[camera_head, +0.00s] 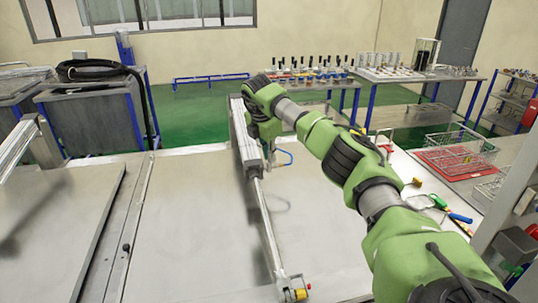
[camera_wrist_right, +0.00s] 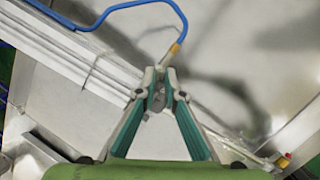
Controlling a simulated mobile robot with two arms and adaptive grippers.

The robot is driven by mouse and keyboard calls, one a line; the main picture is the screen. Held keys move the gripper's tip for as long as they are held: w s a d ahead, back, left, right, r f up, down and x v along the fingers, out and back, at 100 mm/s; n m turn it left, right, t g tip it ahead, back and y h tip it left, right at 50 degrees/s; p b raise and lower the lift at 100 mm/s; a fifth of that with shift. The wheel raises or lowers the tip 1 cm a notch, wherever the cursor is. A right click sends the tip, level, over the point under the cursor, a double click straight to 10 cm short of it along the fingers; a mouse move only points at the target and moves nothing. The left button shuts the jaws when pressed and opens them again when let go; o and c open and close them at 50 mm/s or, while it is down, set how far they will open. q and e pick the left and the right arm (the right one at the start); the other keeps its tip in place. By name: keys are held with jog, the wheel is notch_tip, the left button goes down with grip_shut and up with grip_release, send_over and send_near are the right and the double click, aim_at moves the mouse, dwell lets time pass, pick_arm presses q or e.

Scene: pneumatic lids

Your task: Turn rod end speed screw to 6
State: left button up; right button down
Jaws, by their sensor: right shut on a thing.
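The grey pneumatic cylinder (camera_head: 247,148) lies across the metal worktop, its thin rod (camera_head: 268,230) running toward me to a rod-end block with an orange-yellow part (camera_head: 299,292). In the right wrist view, the cylinder body (camera_wrist_right: 75,55) crosses at the upper left. My right gripper (camera_wrist_right: 158,88) is shut beside the cylinder, its tips together on a small part, apparently the rod end speed screw, mostly hidden between them. A yellow-brown fitting with a blue hose (camera_wrist_right: 150,4) shows just beyond the tips. No scale number is readable. My left gripper is not in view.
The metal worktop (camera_head: 195,215) is clear left of the rod. Pliers and other hand tools (camera_head: 438,201) lie at the right, near a wire basket (camera_head: 461,146) and a red tray. Benches with small parts stand behind. A raised metal lid (camera_head: 55,225) lies at the left.

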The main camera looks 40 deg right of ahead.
jog(key=shift+d+r, duration=0.1)
jog(key=shift+r, duration=0.05)
jog(key=c, duration=2.4)
grip_release()
jog(key=v, duration=1.2)
jog(key=shift+s, duration=0.1)
